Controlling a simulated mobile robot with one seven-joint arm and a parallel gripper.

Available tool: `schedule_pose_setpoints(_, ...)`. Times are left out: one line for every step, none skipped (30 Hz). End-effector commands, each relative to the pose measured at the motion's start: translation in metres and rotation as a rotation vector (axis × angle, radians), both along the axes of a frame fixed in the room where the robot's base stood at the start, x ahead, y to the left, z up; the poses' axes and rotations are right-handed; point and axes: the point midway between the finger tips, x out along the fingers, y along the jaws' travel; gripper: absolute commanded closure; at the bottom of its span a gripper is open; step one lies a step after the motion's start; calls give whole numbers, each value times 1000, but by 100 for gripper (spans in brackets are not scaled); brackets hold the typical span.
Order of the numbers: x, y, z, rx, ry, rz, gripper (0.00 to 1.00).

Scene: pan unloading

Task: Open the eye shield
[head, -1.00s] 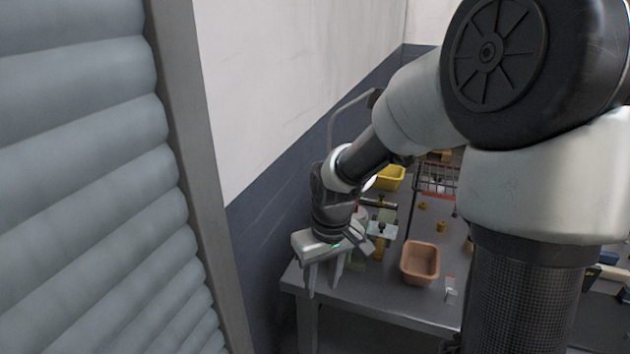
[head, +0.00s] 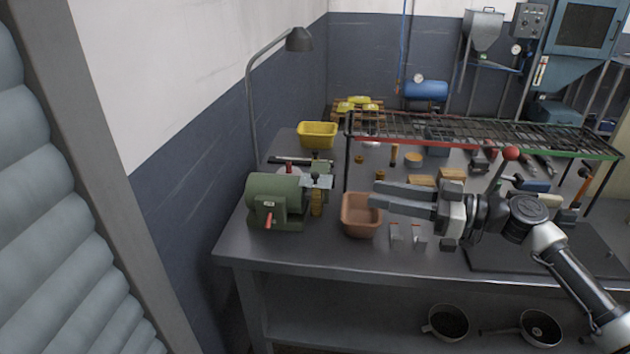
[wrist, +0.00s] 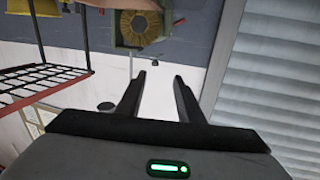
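A green bench machine (head: 272,192) with a red handle stands on the left of the bench in the head view. A pale, clear-looking plate (head: 317,181), which looks like the eye shield, sits at its right side, roughly level. I cannot tell its exact angle. In the wrist view the machine's yellowish wheel (wrist: 137,27) shows upside down at the top, ahead of the fingers. My gripper (head: 372,195) is open and empty, right of the machine and above the tan bin. Its fingers point left toward the machine; the wrist view (wrist: 158,78) shows them apart.
The tan bin (head: 361,226) stands right of the machine, a yellow bin (head: 318,128) behind it. A wire rack (head: 480,134) stands across the bench behind my arm. A lamp (head: 299,40) arches over the back left. A shutter (head: 50,240) and wall close the left side.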

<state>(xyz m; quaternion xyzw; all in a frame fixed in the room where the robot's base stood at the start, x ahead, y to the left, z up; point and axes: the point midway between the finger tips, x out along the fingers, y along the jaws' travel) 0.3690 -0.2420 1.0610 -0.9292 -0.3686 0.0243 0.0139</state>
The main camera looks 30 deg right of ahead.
Motion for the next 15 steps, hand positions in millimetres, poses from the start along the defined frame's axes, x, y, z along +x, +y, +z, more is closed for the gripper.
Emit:
schedule_pose_setpoints(-7,-10,4,-3,-34,-25,66)
schedule_pose_setpoints(-9,-12,6,-5,-47,-33,66)
schedule_pose_setpoints(-10,-14,7,-8,-58,-39,66)
schedule_pose_setpoints(-9,-14,8,-10,-60,-41,66)
schedule_pose_setpoints(-8,-12,8,-11,-62,-41,66)
schedule_pose_setpoints(-5,-10,8,-11,-62,-40,66)
schedule_pose_setpoints(-2,-7,8,-11,-60,-39,66)
schedule_pose_setpoints(1,-4,8,-11,-59,-38,66)
schedule_pose_setpoints(7,1,8,-11,-59,-38,66)
schedule_pose_setpoints(11,5,8,-11,-59,-36,66)
schedule_pose_setpoints(16,9,8,-11,-59,-36,66)
schedule_pose_setpoints(22,15,8,-10,-58,-35,66)
schedule_pose_setpoints(28,19,8,-10,-58,-35,66)
schedule_pose_setpoints(32,24,8,-10,-58,-36,66)
schedule_pose_setpoints(39,30,8,-11,-57,-34,66)
